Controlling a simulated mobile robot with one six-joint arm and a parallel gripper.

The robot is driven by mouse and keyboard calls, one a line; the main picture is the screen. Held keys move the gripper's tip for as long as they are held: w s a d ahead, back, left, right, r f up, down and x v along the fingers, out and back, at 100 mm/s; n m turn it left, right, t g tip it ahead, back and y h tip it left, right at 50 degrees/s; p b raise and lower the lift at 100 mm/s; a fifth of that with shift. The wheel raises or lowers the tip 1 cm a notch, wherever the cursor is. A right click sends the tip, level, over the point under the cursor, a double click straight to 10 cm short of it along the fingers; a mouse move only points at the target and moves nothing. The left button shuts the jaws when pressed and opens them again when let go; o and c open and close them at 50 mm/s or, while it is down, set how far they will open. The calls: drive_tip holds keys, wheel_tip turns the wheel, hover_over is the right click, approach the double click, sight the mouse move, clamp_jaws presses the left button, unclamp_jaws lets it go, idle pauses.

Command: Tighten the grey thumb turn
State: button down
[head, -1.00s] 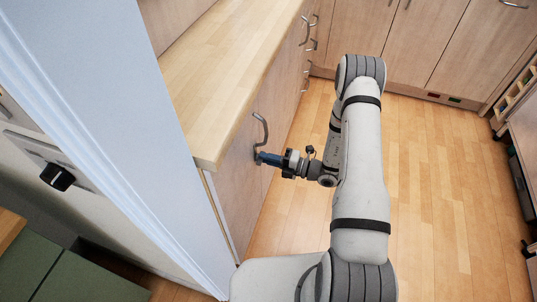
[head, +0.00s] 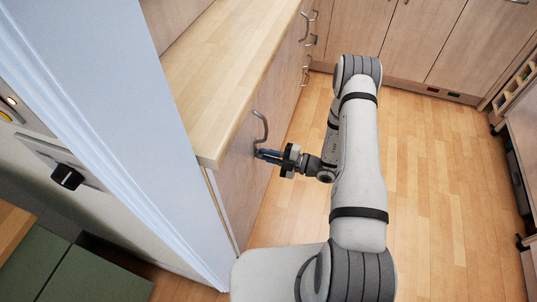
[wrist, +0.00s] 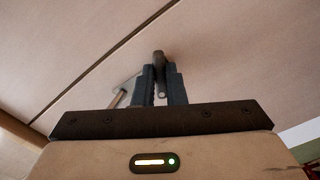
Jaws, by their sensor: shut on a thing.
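The grey thumb turn (wrist: 158,57) shows in the wrist view as a small dark piece on the pale wood cabinet front, between my fingertips. My gripper (wrist: 160,71) is shut on it, one dark finger on each side. In the head view my gripper (head: 259,154) reaches left to the cabinet front, just below a curved metal handle. The thumb turn is too small and too covered by the fingers to make out there.
The curved handle (head: 261,127) sits close above my fingers. The wooden worktop (head: 215,95) overhangs the cabinet. A black knob (head: 67,176) is on the panel at far left, beyond a pale upright post (head: 110,130). The wooden floor (head: 430,190) at right is clear.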

drive_tip(key=shift+s+f, duration=0.1)
drive_tip(key=c, duration=1.5)
unclamp_jaws()
drive_tip(key=shift+v, duration=3.85)
drive_tip(key=s+a+r+n+g+h+p, duration=0.1)
drive_tip(key=s+r+n+g+h+p, duration=0.2)
drive_tip(key=r+n, duration=0.5)
drive_tip(key=s+a+r+n+g+h, duration=0.1)
drive_tip(key=s+r+n+g, duration=0.25)
drive_tip(key=r+n, duration=0.55)
drive_tip(key=s+a+r+n+g+h+p, duration=0.2)
drive_tip(key=r+n+g, duration=0.2)
drive_tip(key=r+n, duration=0.4)
drive_tip(key=s+d+r+n+t+h+p, duration=0.1)
drive_tip(key=s+d+r+n+t+h, duration=0.1)
drive_tip(key=r+n, duration=0.4)
drive_tip(key=s+d+r+n+t+h+p, duration=0.2)
drive_tip(key=s+r+n+h, duration=0.2)
drive_tip(key=n, duration=0.4)
drive_tip(key=s+d+r+n+t+h+p, duration=0.2)
drive_tip(key=s+d+r+n+h, duration=0.1)
drive_tip(key=r+n, duration=0.4)
drive_tip(key=shift+s+r+n+h, duration=0.15)
drive_tip(key=shift+r+n+h, duration=0.15)
drive_tip(key=shift+r+h, duration=0.55)
